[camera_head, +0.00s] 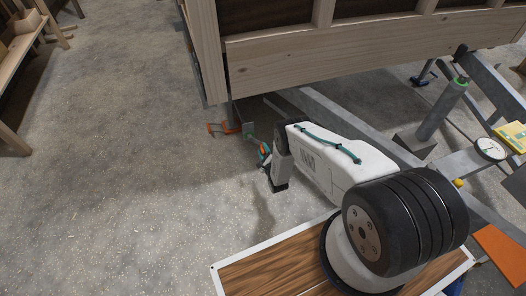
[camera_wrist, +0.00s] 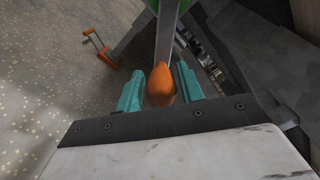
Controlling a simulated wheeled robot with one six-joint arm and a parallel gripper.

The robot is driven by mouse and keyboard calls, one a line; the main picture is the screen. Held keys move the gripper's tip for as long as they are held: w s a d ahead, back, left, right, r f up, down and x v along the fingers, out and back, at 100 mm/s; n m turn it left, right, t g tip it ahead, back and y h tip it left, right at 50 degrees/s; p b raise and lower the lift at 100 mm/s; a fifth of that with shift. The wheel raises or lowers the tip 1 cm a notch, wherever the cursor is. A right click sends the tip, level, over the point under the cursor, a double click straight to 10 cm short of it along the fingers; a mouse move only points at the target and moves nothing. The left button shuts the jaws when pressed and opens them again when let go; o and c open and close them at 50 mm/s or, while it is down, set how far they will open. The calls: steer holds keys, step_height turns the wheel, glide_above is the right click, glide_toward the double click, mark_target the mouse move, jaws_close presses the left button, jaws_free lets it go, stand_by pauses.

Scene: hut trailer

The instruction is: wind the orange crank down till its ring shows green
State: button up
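The orange crank's grip (camera_wrist: 162,85) stands between the two teal fingers of my gripper (camera_wrist: 160,84) in the wrist view. Slim gaps seem to show on either side, so the fingers look open around it, though contact is hard to judge. A grey crank bar (camera_wrist: 166,38) runs from the grip up to a green part (camera_wrist: 172,4) at the top edge, mostly cut off. In the head view, my gripper (camera_head: 264,151) is beside the trailer's near corner, low over the floor. A small green patch (camera_head: 249,130) shows there; whether it is the ring is unclear.
The wooden trailer (camera_head: 290,65) overhangs just behind the gripper, with a grey frame rail (camera_head: 345,125) to the right. Another orange handle (camera_wrist: 98,45) shows farther off in the wrist view. A jack with a green ring (camera_head: 461,83) stands at right.

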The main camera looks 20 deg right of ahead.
steer(key=shift+o, duration=0.4)
steer(key=s, duration=0.7)
steer(key=shift+s+a, duration=0.3)
steer(key=shift+s, duration=0.05)
